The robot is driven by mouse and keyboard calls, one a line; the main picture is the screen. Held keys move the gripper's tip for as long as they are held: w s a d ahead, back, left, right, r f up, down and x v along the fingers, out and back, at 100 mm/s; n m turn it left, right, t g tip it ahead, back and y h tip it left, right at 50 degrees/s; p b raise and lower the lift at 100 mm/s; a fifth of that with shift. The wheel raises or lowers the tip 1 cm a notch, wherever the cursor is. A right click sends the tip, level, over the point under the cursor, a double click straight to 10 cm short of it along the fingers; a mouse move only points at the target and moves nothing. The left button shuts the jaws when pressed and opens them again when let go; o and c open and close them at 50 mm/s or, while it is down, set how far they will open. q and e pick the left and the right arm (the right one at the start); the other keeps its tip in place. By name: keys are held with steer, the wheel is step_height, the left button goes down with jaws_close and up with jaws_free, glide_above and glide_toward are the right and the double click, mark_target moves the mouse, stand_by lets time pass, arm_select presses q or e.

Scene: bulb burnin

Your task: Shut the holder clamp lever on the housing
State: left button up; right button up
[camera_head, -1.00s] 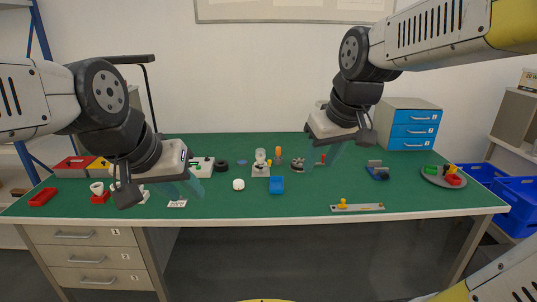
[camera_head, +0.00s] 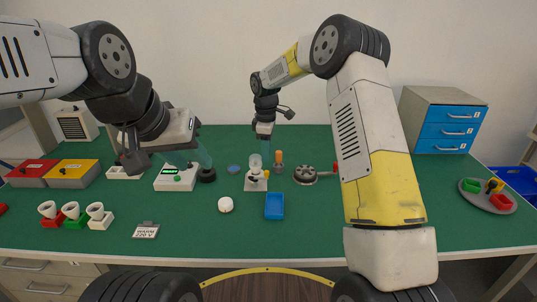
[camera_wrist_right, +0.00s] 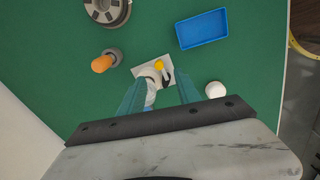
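The holder (camera_head: 256,181) is a small white base with a pale, rounded part standing on it and a yellow knob (camera_head: 266,174) at its side. In the right wrist view, the holder's white plate (camera_wrist_right: 140,70) carries the yellow knob (camera_wrist_right: 158,64) and a dark lever-like piece (camera_wrist_right: 167,76); I cannot tell the lever's exact position. My right gripper (camera_head: 265,146) points down above the holder. Its teal fingers are apart in the wrist view (camera_wrist_right: 160,92), with part of the holder showing between them. My left gripper (camera_head: 189,160) has its fingers apart over a white box with a green button (camera_head: 175,180).
A blue tray (camera_head: 274,207) and a round white piece (camera_head: 225,205) lie in front of the holder. An orange-topped peg (camera_head: 279,160) and a grey round fixture (camera_head: 304,175) stand to its right. White cups (camera_head: 72,210) on coloured bases stand at left.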

steer(key=shift+w+a+f, duration=0.1)
steer(key=shift+w+f, duration=0.1)
steer(key=shift+f, duration=0.25)
step_height(320, 180, down, 7)
steer(key=shift+w+f, duration=0.1)
steer(key=shift+w, duration=0.05)
jaws_close()
